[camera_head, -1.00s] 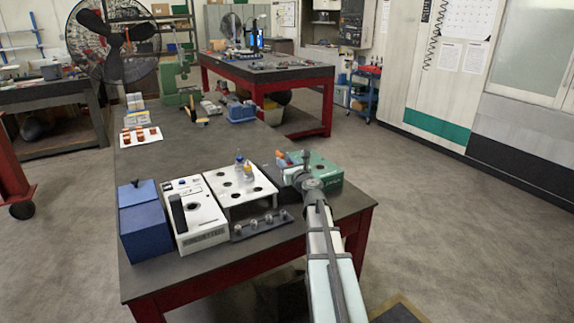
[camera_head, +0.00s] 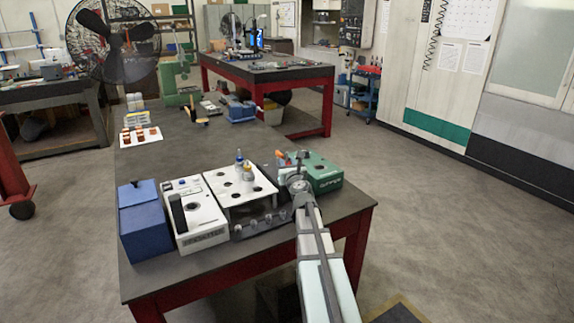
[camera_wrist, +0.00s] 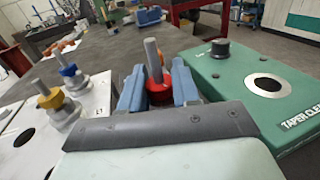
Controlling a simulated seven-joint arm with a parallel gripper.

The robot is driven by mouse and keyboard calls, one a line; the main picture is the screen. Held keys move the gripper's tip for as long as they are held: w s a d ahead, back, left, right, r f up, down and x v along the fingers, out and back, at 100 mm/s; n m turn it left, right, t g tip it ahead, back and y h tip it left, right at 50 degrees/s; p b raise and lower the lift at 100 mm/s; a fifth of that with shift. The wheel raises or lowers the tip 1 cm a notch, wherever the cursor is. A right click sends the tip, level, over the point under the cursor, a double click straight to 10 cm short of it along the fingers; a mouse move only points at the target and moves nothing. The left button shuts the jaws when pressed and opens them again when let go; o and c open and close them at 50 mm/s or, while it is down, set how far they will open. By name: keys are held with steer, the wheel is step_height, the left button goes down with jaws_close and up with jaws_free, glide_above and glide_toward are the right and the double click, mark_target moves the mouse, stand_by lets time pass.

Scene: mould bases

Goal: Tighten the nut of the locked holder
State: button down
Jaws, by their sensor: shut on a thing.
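A holder with a red nut (camera_wrist: 157,82) and a grey shaft pointing up stands between the two blue-grey fingers of my gripper (camera_wrist: 158,92) in the wrist view. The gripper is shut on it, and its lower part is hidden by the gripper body. In the head view my gripper (camera_head: 294,176) is at the right end of the white stand, beside the green box. Two other holders, with a yellow nut (camera_wrist: 50,98) and a blue nut (camera_wrist: 68,71), stand upright on the white stand (camera_wrist: 95,92), apart from my gripper.
The green taper cleaner box (camera_wrist: 225,75) with a round hole and black knob is close on the right. Left of the white stand are a white device (camera_head: 203,238) with a black lever and a blue box (camera_head: 145,225). The table's middle is clear.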

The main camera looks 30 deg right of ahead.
steer(key=shift+w+d+r, duration=0.1)
steer(key=shift+w+r, duration=0.1)
steer(key=shift+r, duration=0.15)
steer(key=c, duration=0.8)
jaws_free()
steer(key=shift+c, duration=0.2)
steer(key=shift+s, duration=0.1)
steer(key=shift+s+f, duration=0.1)
steer(key=shift+f, duration=0.05)
steer(key=shift+s+a, duration=0.25)
steer(key=shift+s, duration=0.15)
steer(key=v, duration=1.1)
steer(key=shift+o, duration=0.2)
